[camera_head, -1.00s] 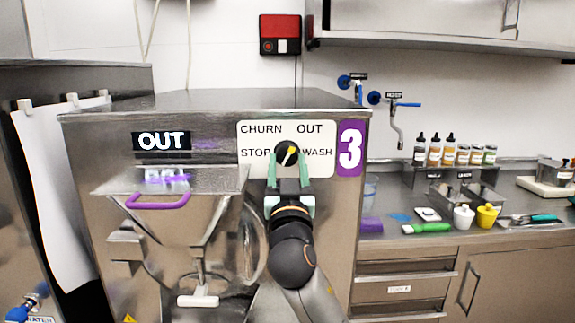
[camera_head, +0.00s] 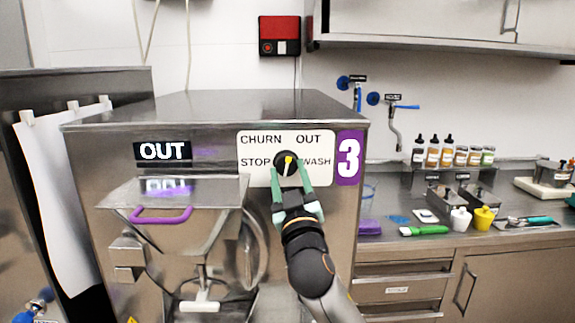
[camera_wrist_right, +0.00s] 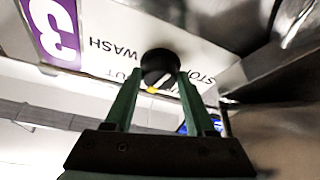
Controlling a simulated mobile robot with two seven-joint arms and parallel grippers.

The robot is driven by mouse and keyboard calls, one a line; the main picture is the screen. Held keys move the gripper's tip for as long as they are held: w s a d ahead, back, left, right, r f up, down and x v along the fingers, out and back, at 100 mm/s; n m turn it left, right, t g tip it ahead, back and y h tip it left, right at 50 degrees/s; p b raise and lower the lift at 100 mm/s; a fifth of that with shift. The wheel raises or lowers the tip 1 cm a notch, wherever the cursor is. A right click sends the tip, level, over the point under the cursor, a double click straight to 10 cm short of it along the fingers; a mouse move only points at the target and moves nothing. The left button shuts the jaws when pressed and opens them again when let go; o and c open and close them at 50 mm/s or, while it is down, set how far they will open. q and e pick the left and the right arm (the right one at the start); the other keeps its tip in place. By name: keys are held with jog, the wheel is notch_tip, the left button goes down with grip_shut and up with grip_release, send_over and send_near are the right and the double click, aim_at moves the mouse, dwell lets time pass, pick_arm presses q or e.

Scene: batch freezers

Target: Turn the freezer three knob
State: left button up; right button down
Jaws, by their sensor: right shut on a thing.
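The freezer three knob (camera_head: 287,160) is a round black dial with a yellow pointer mark. It sits on a white panel (camera_head: 256,150) marked CHURN, OUT, STOP and WASH, beside a purple 3 label (camera_head: 349,158). The pointer stands close to upright, between CHURN and OUT. My right gripper (camera_head: 290,176) has its green fingers shut on the knob from below, one on each side. The right wrist view shows the knob (camera_wrist_right: 158,66) between both fingertips (camera_wrist_right: 157,82), with the yellow mark facing the gripper. My left gripper is out of view.
The freezer's hopper with a purple handle (camera_head: 160,215) hangs left of my right arm. A counter (camera_head: 400,236) at the right holds bottles, small cups and a green tool. A red and black box (camera_head: 280,36) is on the wall.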

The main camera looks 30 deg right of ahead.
jog(key=n+y+p, duration=0.1)
jog(key=n, duration=0.1)
jog(key=n+y, duration=0.1)
jog(key=n, duration=0.1)
jog(key=shift+s+d+r+p, duration=0.1)
jog(key=shift+d+r+p, duration=0.1)
jog(key=shift+p, duration=0.2)
jog(key=n+y, duration=0.1)
jog(key=n, duration=0.2)
jog(key=shift+n+y, duration=0.3)
jog(key=shift+n, duration=0.1)
jog(key=n+y, duration=0.1)
jog(key=n, duration=0.1)
jog(key=n+y, duration=0.1)
jog(key=n, duration=0.2)
jog(key=shift+s+d+r+g, duration=0.15)
jog(key=shift+r+g, duration=0.05)
jog(key=shift+g, duration=0.2)
jog(key=n, duration=0.2)
jog(key=n+g, duration=0.1)
jog(key=shift+r+n+y, duration=0.2)
jog(key=shift+n+y, duration=0.1)
jog(key=shift+n, duration=0.1)
jog(key=n+g, duration=0.1)
jog(key=n, duration=0.2)
jog(key=shift+r+g, duration=0.15)
jog(key=shift+g, duration=0.15)
jog(key=shift+r+n+g, duration=0.1)
jog(key=shift+n+g, duration=0.6)
jog(key=shift+n, duration=0.6)
